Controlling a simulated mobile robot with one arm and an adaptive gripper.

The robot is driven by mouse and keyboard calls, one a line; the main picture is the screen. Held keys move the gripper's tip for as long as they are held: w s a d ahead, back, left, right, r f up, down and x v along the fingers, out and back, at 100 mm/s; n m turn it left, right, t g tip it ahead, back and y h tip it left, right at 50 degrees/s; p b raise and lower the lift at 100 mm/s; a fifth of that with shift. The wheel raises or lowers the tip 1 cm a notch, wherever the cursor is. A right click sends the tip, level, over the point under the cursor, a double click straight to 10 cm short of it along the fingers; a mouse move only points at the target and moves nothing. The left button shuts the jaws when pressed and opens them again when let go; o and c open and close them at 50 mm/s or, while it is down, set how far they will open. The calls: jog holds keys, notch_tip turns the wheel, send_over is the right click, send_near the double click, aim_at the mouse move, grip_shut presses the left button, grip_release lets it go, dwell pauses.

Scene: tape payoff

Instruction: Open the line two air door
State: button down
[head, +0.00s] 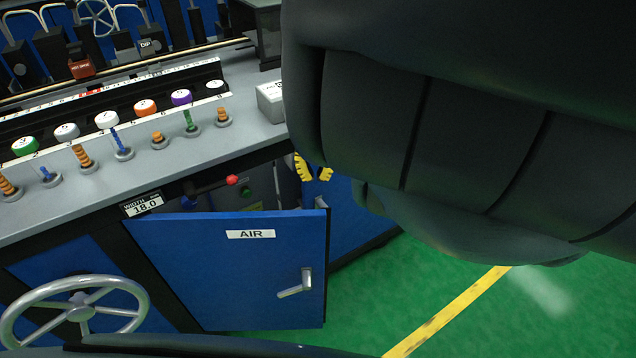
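The blue air door (225,270) with a white AIR label (251,234) stands ajar below the grey bench top. Its hinge side is at the left and its free edge at the right. A dark gap shows above its top edge. Its silver lever handle (296,284) is near the free edge.
A red-knobbed lever (232,180) sits inside the opening. A silver handwheel (76,310) is at lower left. Colored spools and pegs line the bench (235,140) above. Green floor (400,300) with a yellow line (445,313) is clear at right.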

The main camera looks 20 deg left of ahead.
aim_at(317, 218)
jog(key=shift+s+d+f+p, duration=0.15)
jog(key=shift+s+d+f, duration=0.25)
jog(key=shift+s+f, duration=0.75)
jog(key=shift+s+d+f+p, duration=0.3)
jog(key=shift+s+f, duration=0.45)
jog(key=shift+f, duration=0.7)
jog(key=shift+s+d+f+p, duration=0.1)
jog(key=shift+s+d+f, duration=0.35)
jog(key=shift+s+f, duration=0.7)
jog(key=shift+w+f, duration=0.2)
